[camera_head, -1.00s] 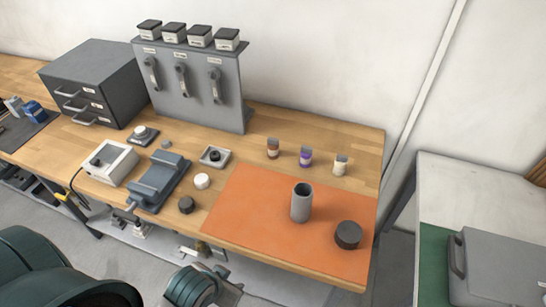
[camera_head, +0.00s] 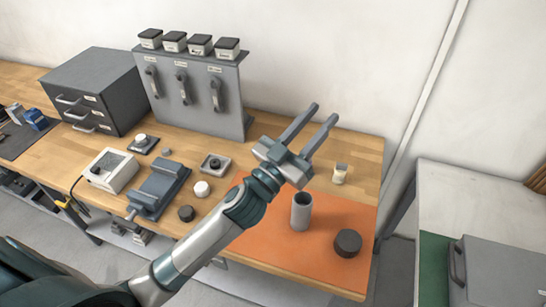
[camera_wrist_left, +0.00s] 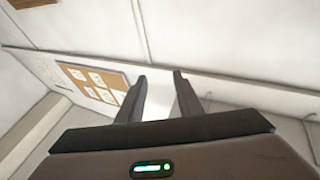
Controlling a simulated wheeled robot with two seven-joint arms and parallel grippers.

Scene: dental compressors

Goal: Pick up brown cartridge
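My left gripper (camera_head: 324,113) is over the back of the workbench, its fingers pointing up and away toward the wall. The fingers are apart with nothing between them; in the left wrist view the gap (camera_wrist_left: 159,82) is also empty. The brown cartridge is hidden behind my left gripper and wrist in the head view, and so is the purple-labelled one. The cream cartridge (camera_head: 340,174) stands uncovered to the right of the gripper. My right gripper is not in view.
An orange mat (camera_head: 325,262) holds a grey cylinder (camera_head: 301,212) and a dark round cap (camera_head: 347,243). A grey panel with handles (camera_head: 200,95) stands behind, left of my gripper. A vise (camera_head: 160,186) is at left.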

